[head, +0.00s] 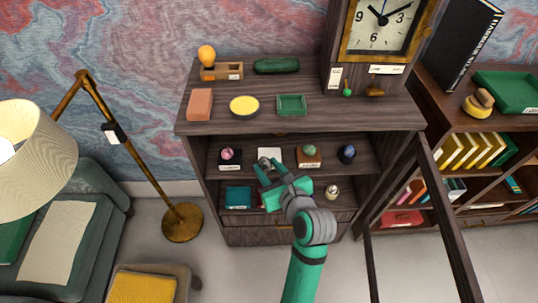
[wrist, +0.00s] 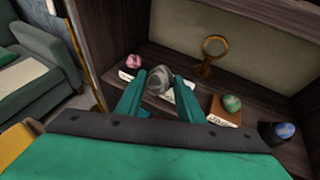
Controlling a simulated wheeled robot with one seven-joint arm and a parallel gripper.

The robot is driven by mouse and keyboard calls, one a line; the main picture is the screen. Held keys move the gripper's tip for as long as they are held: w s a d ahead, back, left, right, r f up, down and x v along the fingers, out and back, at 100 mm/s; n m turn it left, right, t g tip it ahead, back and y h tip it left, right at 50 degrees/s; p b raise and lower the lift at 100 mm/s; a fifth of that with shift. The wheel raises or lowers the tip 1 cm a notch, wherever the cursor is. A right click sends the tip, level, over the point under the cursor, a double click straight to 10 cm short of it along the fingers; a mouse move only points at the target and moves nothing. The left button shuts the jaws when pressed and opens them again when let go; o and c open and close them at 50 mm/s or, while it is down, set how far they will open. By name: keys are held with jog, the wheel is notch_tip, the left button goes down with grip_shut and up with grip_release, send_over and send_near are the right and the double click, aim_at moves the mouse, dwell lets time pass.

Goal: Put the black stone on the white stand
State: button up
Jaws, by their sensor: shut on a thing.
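My gripper (head: 266,170) reaches into the middle shelf of the dark wooden cabinet. In the wrist view my gripper (wrist: 160,84) is shut on a mottled grey stone (wrist: 159,78), which sits between the two green fingertips. I cannot tell whether the stone touches the stand.
On the same shelf are a pink stone (head: 227,154) at left, a green stone (head: 309,149) on an orange-brown stand and a blue stone (head: 347,153) at right. The cabinet top (head: 340,115) overhangs the shelf.

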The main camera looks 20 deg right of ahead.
aim_at(270, 163)
jog(key=r, duration=0.1)
jog(key=s+r, duration=0.1)
jog(key=r, duration=0.1)
jog(key=shift+w+d, duration=0.2)
jog(key=shift+w, duration=0.05)
jog(key=w+d+f, duration=0.1)
jog(key=w+f, duration=0.2)
jog(key=w+d+f, duration=0.2)
jog(key=w, duration=0.2)
jog(key=w+d+f, duration=0.1)
jog(key=w+f, duration=0.2)
jog(key=w, duration=0.1)
jog(key=shift+w+d+f, duration=0.2)
jog(key=shift+f, duration=0.1)
jog(key=shift+w+d+f, duration=0.25)
jog(key=shift+w+f, duration=0.15)
jog(key=shift+f, duration=1.7)
jog(key=shift+f, duration=0.1)
jog(key=o, duration=1.1)
